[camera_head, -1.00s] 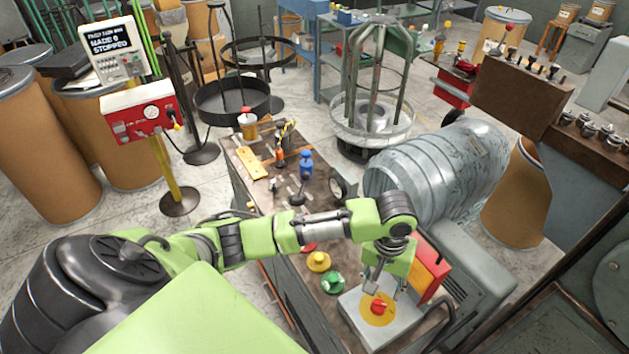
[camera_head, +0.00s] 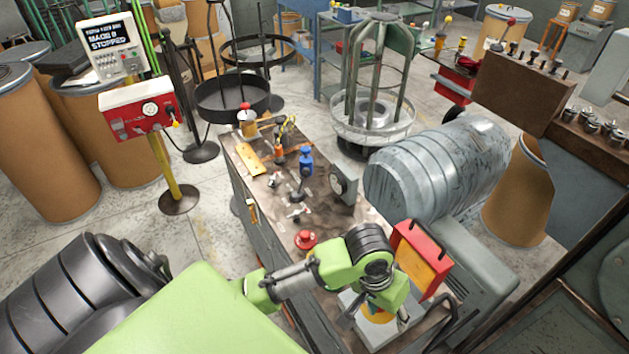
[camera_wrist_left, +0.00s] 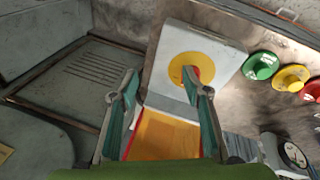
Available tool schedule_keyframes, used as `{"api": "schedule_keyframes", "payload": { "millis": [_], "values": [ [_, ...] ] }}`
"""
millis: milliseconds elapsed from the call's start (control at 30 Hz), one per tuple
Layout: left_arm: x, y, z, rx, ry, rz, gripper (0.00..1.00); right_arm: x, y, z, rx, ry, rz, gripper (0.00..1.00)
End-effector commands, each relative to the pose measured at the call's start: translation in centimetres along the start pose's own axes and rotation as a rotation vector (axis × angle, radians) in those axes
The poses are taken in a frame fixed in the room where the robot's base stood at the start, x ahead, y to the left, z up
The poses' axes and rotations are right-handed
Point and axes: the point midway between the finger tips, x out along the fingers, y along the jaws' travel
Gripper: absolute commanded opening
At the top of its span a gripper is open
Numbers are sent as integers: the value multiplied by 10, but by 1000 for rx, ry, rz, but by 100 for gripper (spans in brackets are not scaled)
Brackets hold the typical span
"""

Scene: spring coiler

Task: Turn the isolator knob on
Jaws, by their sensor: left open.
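The isolator knob is a red knob (camera_wrist_left: 194,75) on a round yellow plate (camera_wrist_left: 184,63), set on a pale grey box (camera_wrist_left: 215,50). In the left wrist view the right-hand finger covers part of the knob. In the head view my left gripper (camera_head: 376,314) hides the knob and most of the yellow plate (camera_head: 378,316) on the grey box (camera_head: 352,300). My left gripper (camera_wrist_left: 160,82) is open and empty, its fingers spread over the box. One fingertip overlaps the knob; I cannot tell whether they touch. My right gripper is in neither view.
A red box with an orange-yellow face (camera_head: 424,258) stands close beside the grey box. Green (camera_wrist_left: 260,66), yellow (camera_wrist_left: 291,77) and red buttons line the other side. A red mushroom button (camera_head: 306,239), a blue-topped tool (camera_head: 305,160) and a gauge (camera_head: 343,183) sit further back on the bench.

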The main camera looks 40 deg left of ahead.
Motion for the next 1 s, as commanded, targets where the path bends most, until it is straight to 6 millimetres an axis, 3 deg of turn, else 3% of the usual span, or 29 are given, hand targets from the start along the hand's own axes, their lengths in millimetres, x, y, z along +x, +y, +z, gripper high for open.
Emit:
{"api": "schedule_keyframes", "payload": {
  "millis": [467, 867, 1000],
  "values": [
    [21, -20, 46, 82, 87, -3, 44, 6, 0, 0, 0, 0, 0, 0],
    [27, -66, 92, 137, 127, -105, 44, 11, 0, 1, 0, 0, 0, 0],
    [49, -84, 103, 149, 122, -139, 44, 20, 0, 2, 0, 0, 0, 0]
  ]
}}
